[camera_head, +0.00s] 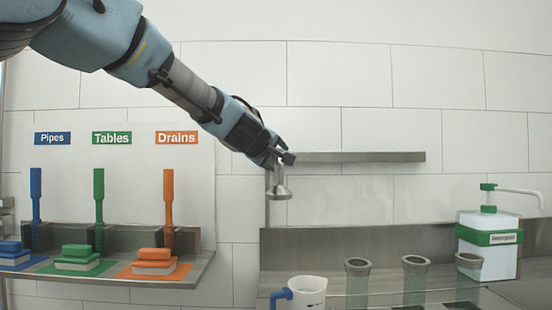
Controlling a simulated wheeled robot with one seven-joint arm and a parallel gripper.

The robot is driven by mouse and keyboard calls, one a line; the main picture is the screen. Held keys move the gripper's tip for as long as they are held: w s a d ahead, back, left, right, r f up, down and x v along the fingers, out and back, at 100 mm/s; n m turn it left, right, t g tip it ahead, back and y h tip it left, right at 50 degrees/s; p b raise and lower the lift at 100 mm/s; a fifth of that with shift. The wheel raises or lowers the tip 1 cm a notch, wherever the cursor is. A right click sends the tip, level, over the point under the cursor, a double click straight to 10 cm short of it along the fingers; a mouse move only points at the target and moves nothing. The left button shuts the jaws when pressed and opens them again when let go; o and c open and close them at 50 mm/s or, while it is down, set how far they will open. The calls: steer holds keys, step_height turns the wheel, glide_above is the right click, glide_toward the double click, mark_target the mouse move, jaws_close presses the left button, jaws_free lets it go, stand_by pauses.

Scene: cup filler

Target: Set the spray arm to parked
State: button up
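A grey metal spray head (279,187), bell-shaped and pointing down, hangs just below my gripper (284,159) in the head view. A thin upright post (267,210) stands just left of it against the tiled wall. A long grey horizontal bar (360,157) runs to the right from beside my gripper; I cannot tell whether it is part of the spray arm or a wall shelf. My gripper is at the top of the spray head and appears to touch it. Its fingers are small and partly hidden, so their opening does not show.
A white jug (305,292) with a blue handle, several grey-rimmed cups (415,266) and a white pump bottle (488,245) stand on the counter below. At left, a shelf (196,270) carries coloured brushes and sponges under Pipes, Tables and Drains labels.

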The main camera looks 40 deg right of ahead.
steer(key=b+v, duration=0.3)
steer(key=v, duration=0.7)
steer(key=shift+s+a, duration=0.15)
steer(key=shift+a, duration=0.2)
steer(key=w+a+f+g+y+p, duration=0.1)
steer(key=w+a+f+y, duration=0.4)
steer(key=a+f, duration=0.7)
steer(key=w+a+f+g+y+p, duration=0.1)
steer(key=w+a+f+y+p, duration=0.15)
steer(key=w+a+f, duration=0.65)
steer(key=s+a+f+g+y, duration=0.1)
steer(key=s+a+f, duration=0.3)
steer(key=a, duration=0.4)
steer(key=s+a+f+g+y, duration=0.2)
steer(key=s+a+f, duration=0.2)
steer(key=a+f, duration=0.3)
steer(key=s+a+f+m+g+y+p, duration=0.1)
steer(key=s+a+f, duration=0.4)
steer(key=a, duration=0.6)
steer(key=shift+f+g+y, duration=0.15)
steer(key=shift+g+y, duration=0.15)
steer(key=shift+y, duration=0.45)
